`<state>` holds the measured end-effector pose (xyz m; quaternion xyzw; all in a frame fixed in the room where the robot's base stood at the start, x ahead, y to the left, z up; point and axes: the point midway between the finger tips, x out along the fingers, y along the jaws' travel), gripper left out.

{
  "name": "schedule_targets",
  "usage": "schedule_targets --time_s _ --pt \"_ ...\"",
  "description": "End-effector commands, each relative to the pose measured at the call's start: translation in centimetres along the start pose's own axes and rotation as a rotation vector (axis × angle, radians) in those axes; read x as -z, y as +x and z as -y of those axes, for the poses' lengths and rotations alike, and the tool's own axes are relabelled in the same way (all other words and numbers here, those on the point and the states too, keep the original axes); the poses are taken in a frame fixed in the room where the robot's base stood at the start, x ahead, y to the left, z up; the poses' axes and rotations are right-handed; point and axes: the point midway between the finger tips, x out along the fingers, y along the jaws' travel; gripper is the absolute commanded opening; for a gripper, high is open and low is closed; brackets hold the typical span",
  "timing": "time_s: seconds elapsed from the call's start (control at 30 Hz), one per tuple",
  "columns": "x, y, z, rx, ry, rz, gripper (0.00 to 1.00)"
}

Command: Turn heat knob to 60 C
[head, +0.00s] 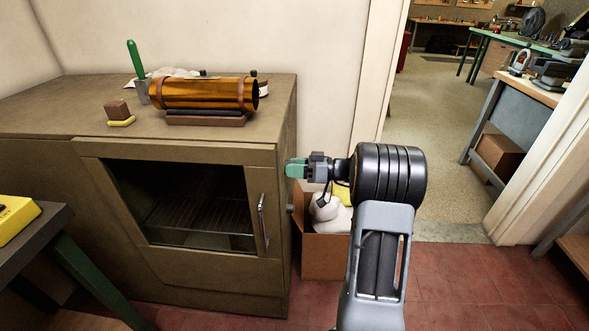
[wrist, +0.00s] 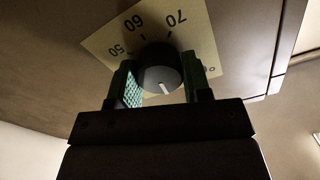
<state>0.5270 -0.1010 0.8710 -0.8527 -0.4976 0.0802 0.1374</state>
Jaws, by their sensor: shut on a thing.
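The heat knob (wrist: 160,68) is a dark round knob on a cream dial plate (wrist: 195,32) marked 50, 60 and 70, with another number partly hidden at the right. Its white line sits on the lower part of the knob face, on the side away from the 60. My gripper (wrist: 160,88) is shut on the knob, one green-padded finger on each side. In the head view my gripper (head: 294,168) is at the right side of the brown oven (head: 180,262), and the knob is hidden there.
The oven's glass door (head: 195,205) is closed, with a handle (head: 263,220) near its right edge. A brass tube (head: 200,92) lies on a support on top. A cardboard box (head: 325,255) with white stuff stands below my gripper. Open red floor lies to the right.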

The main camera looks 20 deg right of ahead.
Motion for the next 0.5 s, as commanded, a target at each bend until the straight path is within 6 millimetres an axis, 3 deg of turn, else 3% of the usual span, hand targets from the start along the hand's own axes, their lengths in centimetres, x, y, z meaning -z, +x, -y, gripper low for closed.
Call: schedule_targets --time_s 0.5 --pt "0.02 0.00 -0.02 0.000 0.475 0.000 0.21"
